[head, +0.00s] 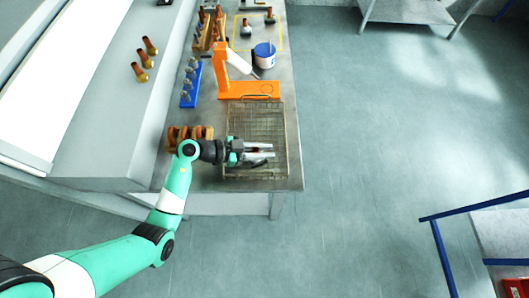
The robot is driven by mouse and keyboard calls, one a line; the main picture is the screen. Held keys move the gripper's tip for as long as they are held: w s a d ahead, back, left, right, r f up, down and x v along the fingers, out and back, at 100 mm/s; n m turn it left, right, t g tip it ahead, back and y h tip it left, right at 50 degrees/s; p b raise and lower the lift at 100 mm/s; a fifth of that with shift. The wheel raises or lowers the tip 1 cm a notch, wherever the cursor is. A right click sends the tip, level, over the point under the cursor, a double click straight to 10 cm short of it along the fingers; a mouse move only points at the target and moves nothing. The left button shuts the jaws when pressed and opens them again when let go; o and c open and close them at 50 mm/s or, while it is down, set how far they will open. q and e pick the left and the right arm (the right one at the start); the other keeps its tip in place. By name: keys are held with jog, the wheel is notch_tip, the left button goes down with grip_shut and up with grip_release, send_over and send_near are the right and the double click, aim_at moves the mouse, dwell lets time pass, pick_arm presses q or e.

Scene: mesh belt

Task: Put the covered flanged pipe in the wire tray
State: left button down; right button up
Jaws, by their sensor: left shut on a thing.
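My left gripper (268,151) is over the lower part of the wire tray (268,112), its fingers pointing right. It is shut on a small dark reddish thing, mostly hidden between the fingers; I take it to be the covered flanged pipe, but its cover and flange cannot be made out. I cannot tell whether it touches the mesh. The tray is a shallow mesh basket near the front end of the bench, and its upper part is empty. My right gripper is not in view.
A brown wooden holder (175,137) stands left of the tray. Behind it are an orange stand (247,90), a blue rack (190,84) and a blue-and-white tub (264,55).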

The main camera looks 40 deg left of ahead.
pick_arm(q)
jog(key=shift+r, duration=0.1)
jog(key=c, duration=0.7)
grip_release()
jog(key=p+v, duration=0.4)
jog(key=v, duration=0.7)
jog(key=shift+a+r, duration=0.1)
jog(key=shift+a, duration=0.1)
jog(key=shift+s+a+r, duration=0.1)
jog(key=shift+s+a, duration=0.05)
jog(key=shift+s, duration=0.15)
